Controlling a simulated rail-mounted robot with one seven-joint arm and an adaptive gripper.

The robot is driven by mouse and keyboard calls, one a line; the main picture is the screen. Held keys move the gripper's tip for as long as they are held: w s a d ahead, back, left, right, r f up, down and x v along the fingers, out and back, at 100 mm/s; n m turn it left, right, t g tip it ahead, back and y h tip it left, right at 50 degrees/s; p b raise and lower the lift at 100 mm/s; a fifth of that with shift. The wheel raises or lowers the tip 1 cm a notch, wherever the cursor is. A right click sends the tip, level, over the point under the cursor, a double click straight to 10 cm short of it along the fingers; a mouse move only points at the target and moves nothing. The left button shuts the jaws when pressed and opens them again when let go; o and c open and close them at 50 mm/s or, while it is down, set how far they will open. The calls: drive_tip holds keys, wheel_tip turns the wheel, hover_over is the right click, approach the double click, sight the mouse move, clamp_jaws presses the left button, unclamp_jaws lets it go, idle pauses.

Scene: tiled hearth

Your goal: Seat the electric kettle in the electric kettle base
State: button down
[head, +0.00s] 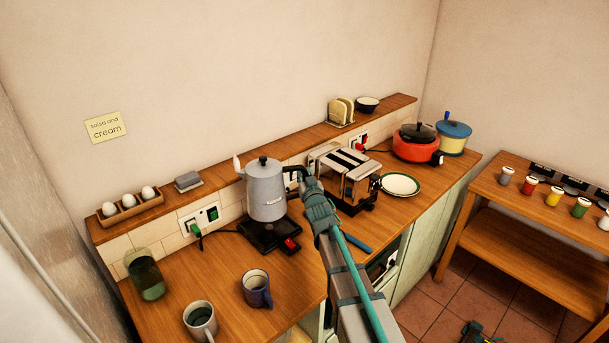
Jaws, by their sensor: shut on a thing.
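My gripper (305,178) is shut on the handle, and the fingertips are partly hidden by the gripper body. The black electric kettle base (258,238) lies directly below the kettle, with a red switch at its front right. From this view I cannot tell whether the kettle's bottom touches the base or is slightly above it.
A chrome toaster (346,178) stands close to the right of my gripper. A blue mug (256,288), a grey mug (200,320) and a green glass jar (145,275) stand at the front left. A white plate (400,185) and red cooker (416,145) are farther right.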

drive_tip(key=shift+f+b, duration=2.85)
drive_tip(key=shift+f, duration=0.1)
drive_tip(key=shift+f+b, duration=1.15)
drive_tip(key=shift+f, duration=0.1)
drive_tip(key=c, duration=1)
unclamp_jaws()
drive_tip(key=shift+s, duration=0.1)
drive_tip(key=shift+f, duration=0.15)
drive_tip(key=s, duration=0.4)
drive_tip(key=s+d, duration=0.1)
drive_tip(key=s, duration=0.3)
drive_tip(key=s+d, duration=0.1)
drive_tip(key=s, duration=0.2)
drive_tip(key=shift+s, duration=0.4)
